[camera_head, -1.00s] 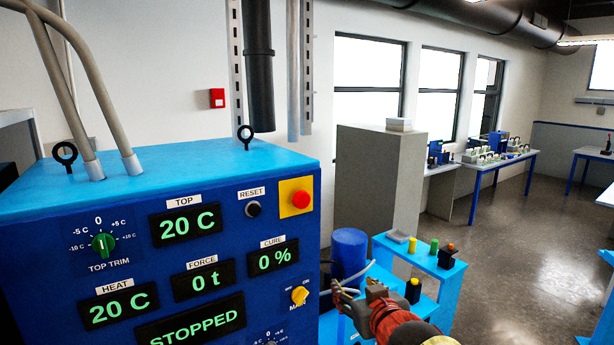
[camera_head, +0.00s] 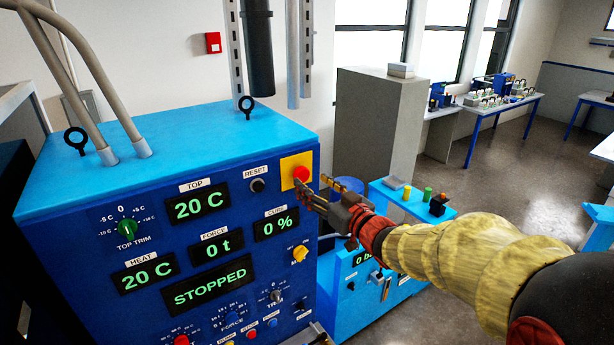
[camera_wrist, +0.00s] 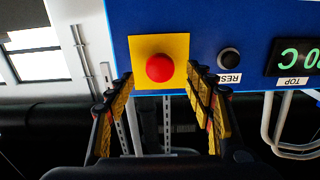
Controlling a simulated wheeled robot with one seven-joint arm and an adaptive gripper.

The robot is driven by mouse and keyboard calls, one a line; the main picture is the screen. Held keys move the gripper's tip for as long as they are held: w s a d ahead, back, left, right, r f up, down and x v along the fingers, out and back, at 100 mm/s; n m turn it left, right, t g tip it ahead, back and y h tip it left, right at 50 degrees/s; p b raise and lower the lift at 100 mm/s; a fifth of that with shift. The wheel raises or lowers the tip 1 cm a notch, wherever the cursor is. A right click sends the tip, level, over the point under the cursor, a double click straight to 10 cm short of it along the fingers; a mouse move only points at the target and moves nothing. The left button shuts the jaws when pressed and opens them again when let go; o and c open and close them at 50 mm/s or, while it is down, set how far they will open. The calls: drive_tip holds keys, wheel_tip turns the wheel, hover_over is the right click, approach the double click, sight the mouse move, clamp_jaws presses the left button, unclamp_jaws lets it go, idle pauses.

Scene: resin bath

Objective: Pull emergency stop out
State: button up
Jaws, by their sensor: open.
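The emergency stop is a red round button (camera_head: 301,174) on a yellow square plate at the upper right of the blue machine's front panel. My gripper (camera_head: 312,192) is close in front of it, reaching from the right, with its fingers just below and beside the button. In the wrist view the button (camera_wrist: 160,68) sits between the two open fingers (camera_wrist: 160,80), one to each side. I cannot tell whether the fingertips reach past its rim; no grip on it shows.
The blue machine (camera_head: 140,255) has a black reset button (camera_head: 257,186) left of the stop, a yellow selector knob (camera_head: 300,254) below it and displays reading STOPPED. A blue bench (camera_head: 410,204) with small bottles stands to the right. Open floor lies beyond.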

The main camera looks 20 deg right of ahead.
sight(304, 176)
drive_tip(key=shift+p+x, duration=0.3)
drive_tip(key=shift+x, duration=1.6)
clamp_jaws()
